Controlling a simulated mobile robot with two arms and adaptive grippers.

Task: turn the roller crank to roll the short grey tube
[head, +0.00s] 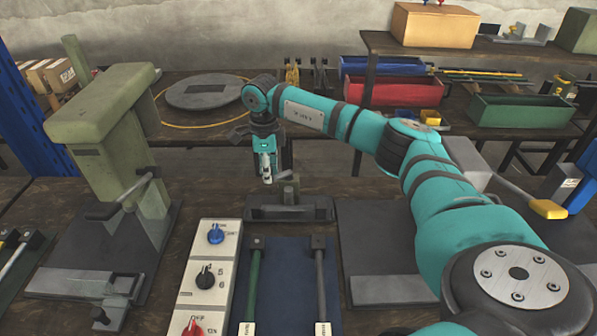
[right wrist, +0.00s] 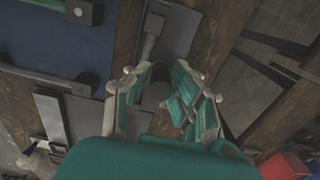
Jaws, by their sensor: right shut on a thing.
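A small dark grey fixture (head: 307,212) with an upright post stands on the table at the centre of the head view; I take it for the roller. My right gripper (head: 267,177) is just left of its post and above its base. In the right wrist view, the fingers (right wrist: 166,97) are around a round grey piece (right wrist: 155,97), apparently the grip of the roller crank. The fingers hide much of that piece. I cannot clearly make out the short grey tube on the fixture. My left gripper is not in view.
A green press (head: 110,130) stands at left. In front are a switch panel (head: 208,270) with coloured knobs and a blue mat (head: 288,285) with green and grey rods. A yellow-ended lever (head: 548,209) is at right. Red and green bins stand behind.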

